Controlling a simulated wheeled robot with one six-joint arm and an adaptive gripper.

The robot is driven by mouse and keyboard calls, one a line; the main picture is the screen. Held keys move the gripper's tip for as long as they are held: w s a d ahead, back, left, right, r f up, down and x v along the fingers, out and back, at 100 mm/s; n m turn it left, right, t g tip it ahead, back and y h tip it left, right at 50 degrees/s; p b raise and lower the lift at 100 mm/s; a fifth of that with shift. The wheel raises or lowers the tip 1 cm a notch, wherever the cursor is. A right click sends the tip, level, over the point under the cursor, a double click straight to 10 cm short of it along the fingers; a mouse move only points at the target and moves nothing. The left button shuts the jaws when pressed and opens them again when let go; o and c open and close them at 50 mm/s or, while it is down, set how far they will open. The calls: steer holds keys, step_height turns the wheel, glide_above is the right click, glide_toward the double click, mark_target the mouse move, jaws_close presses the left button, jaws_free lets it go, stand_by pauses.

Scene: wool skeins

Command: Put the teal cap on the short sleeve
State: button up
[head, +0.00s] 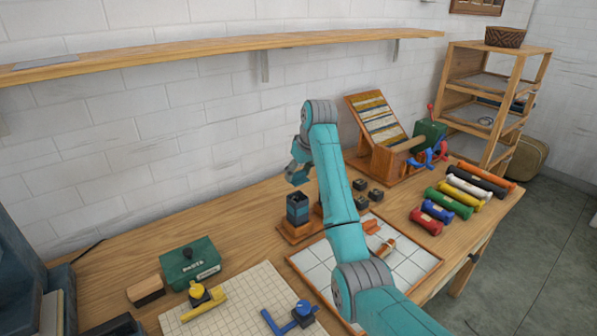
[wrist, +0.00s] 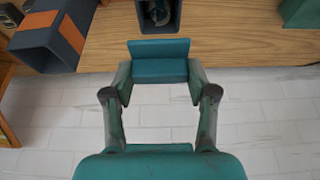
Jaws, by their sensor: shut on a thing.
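My gripper (wrist: 160,85) is shut on the teal cap (wrist: 158,69), a block held level between the two fingertips in the wrist view. In the head view my gripper (head: 297,173) hangs above the table, above a dark blue square sleeve (head: 297,209). In the wrist view, a square open-topped sleeve (wrist: 141,14) shows beyond the cap, partly cut off by the top edge, with something inside it. A blue-grey sleeve with an orange band (wrist: 42,42) stands to its left. I cannot tell which sleeve is the short one. The cap is apart from both.
Small dark blocks (head: 361,202) lie right of my arm. A white tiled tray (head: 420,258) is partly behind it. A green box (head: 190,262), a grid mat (head: 240,297) and coloured skeins (head: 447,205) lie around. A wooden shelf (head: 220,47) runs above along the wall.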

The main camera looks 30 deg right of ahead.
steer(key=shift+f, duration=2.95)
steer(key=shift+f, duration=0.15)
steer(key=o, duration=1.2)
steer(key=shift+r, duration=3.55)
jaws_close()
